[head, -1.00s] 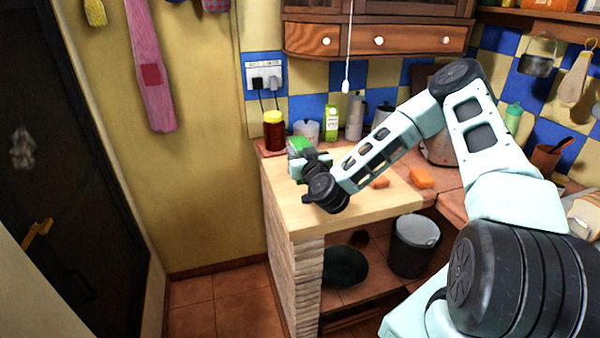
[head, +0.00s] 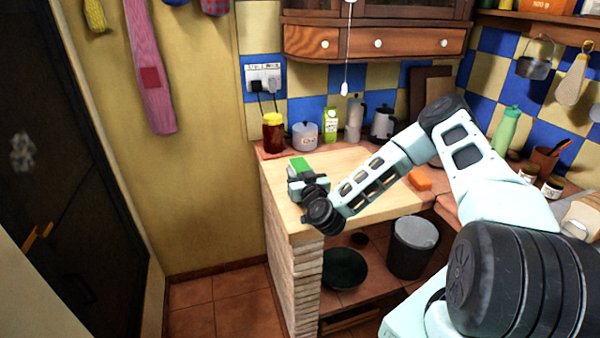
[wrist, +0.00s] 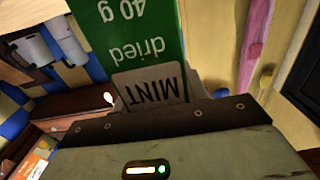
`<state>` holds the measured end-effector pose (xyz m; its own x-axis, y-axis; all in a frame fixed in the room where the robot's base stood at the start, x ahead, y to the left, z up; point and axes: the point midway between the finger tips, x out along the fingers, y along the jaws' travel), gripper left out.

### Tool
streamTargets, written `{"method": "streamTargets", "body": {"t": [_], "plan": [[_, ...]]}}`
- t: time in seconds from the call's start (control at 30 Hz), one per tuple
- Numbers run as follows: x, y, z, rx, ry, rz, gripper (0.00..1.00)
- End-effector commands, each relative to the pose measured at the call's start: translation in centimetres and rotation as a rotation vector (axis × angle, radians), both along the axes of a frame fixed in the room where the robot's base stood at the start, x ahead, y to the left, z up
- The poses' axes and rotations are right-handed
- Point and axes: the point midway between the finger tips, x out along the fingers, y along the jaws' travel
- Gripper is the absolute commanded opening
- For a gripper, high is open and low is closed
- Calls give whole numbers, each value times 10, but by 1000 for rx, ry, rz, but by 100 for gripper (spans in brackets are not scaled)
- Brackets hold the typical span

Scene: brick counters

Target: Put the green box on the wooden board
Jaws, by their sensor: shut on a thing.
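The green box (head: 300,164) is held in my gripper (head: 301,176), which is shut on it. In the wrist view the green box (wrist: 130,32) fills the upper middle, its "MINT dried 40 g" lettering upside down; its lower end is hidden by my gripper (wrist: 180,112). The light wooden board (head: 352,168) forms the top of the brick counter's left end. In the head view the box and gripper appear over its left part. I cannot tell whether the box touches the board.
A yellow-lidded jar (head: 273,135), a white pot (head: 305,137) and a green-white carton (head: 330,126) stand behind the board. An orange block (head: 420,180) lies to the right, near my arm. The front of the board looks clear.

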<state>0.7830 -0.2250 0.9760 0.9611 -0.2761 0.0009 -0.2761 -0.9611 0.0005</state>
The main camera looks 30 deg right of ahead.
Motion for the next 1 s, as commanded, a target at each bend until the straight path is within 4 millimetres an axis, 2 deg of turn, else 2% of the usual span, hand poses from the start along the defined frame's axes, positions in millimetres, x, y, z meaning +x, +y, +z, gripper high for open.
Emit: {"method": "streamTargets", "body": {"t": [0.33,0.37,0.43,0.73,0.87,1.0], "plan": [[0,0,-8,1,-1,-1,17],[0,0,-8,1,-1,-1,46],[0,0,-8,1,-1,-1,65],[0,0,-6,1,0,-1,65],[0,-1,6,2,-1,-1,65],[-21,7,2,1,2,3,65]]}}
